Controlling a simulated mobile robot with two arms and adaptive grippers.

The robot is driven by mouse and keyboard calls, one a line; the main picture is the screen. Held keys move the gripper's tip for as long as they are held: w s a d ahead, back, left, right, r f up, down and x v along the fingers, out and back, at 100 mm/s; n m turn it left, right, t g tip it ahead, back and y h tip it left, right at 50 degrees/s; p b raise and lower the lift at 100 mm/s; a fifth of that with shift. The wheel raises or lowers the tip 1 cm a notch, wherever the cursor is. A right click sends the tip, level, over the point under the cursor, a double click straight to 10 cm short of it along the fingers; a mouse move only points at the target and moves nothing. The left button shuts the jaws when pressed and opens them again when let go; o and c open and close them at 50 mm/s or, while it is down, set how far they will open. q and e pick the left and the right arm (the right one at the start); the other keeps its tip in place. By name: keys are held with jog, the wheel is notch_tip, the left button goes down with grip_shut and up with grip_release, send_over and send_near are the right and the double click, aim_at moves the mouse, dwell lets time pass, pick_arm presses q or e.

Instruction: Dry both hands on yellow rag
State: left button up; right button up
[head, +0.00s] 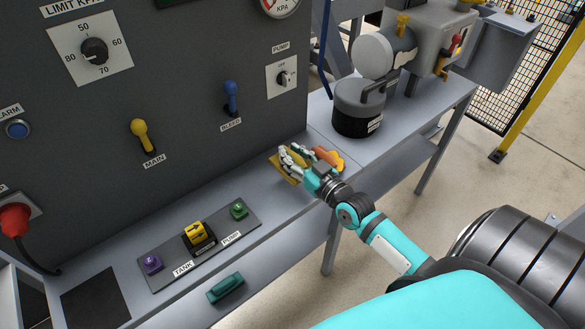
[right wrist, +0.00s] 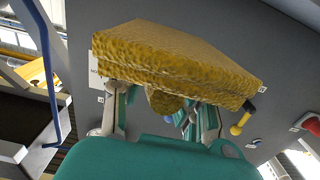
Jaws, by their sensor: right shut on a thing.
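The yellow rag (head: 287,172) is at the back right part of the grey bench, at the foot of the dark panel. My right gripper (head: 294,156) reaches over it from the right and is shut on it. In the right wrist view the rag (right wrist: 165,55) is a thick folded, textured yellow pad across the fingertips, and a small part of it hangs between the fingers. It hides most of the gripping contact. I cannot tell whether the rag touches the bench. My left gripper is not in view.
An orange thing (head: 330,157) lies just right of my right gripper. A dark round canister (head: 358,112) stands behind it. A button plate (head: 200,243) and a teal handle (head: 226,288) are at the bench's front left. Levers and knobs stick out of the panel (head: 190,80).

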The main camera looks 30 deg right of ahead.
notch_tip(320, 180, down, 9)
jog(key=shift+r, duration=0.2)
dwell(0.3)
jog(key=shift+f+b, duration=0.15)
jog(key=shift+b, duration=0.2)
jog(key=o, duration=0.8)
jog(key=shift+f+b, duration=0.15)
jog(key=shift+b, duration=0.15)
jog(key=s+d+b, duration=0.1)
jog(key=s, duration=1.6)
jog(key=shift+s+d, duration=0.2)
